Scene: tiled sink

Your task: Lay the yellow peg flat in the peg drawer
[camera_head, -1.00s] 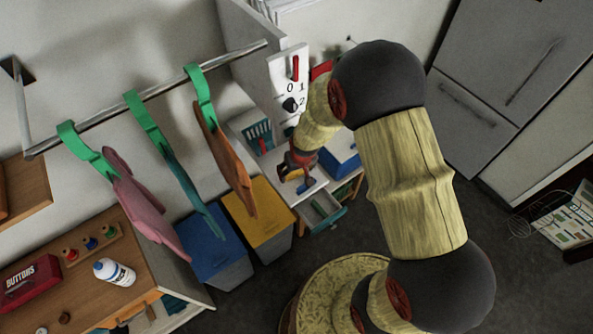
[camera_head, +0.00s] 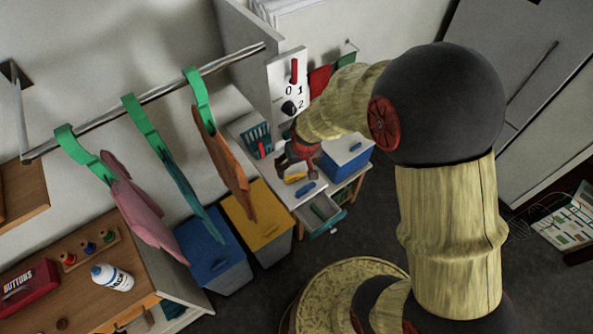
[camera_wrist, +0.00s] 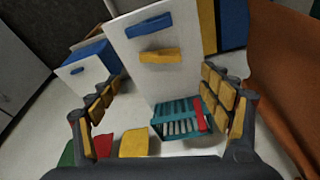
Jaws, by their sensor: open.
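The yellow peg (camera_head: 294,177) lies on the white tabletop beside a blue peg (camera_head: 305,188). The wrist view also shows the yellow peg (camera_wrist: 160,55), just below the blue peg (camera_wrist: 148,25). My gripper (camera_head: 297,160) is above the tabletop. In the wrist view its fingers (camera_wrist: 160,80) are spread wide with nothing between them, and the yellow peg is ahead of them. The drawer (camera_head: 327,226) under the tabletop is pulled out, with something green (camera_head: 318,212) inside it. I cannot make out the drawer in the wrist view.
A teal basket (camera_wrist: 180,120) with a red item stands near the right finger. Yellow (camera_head: 257,215) and blue (camera_head: 213,250) bins stand beside the table. Cloths hang from a rail (camera_head: 150,98) at left.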

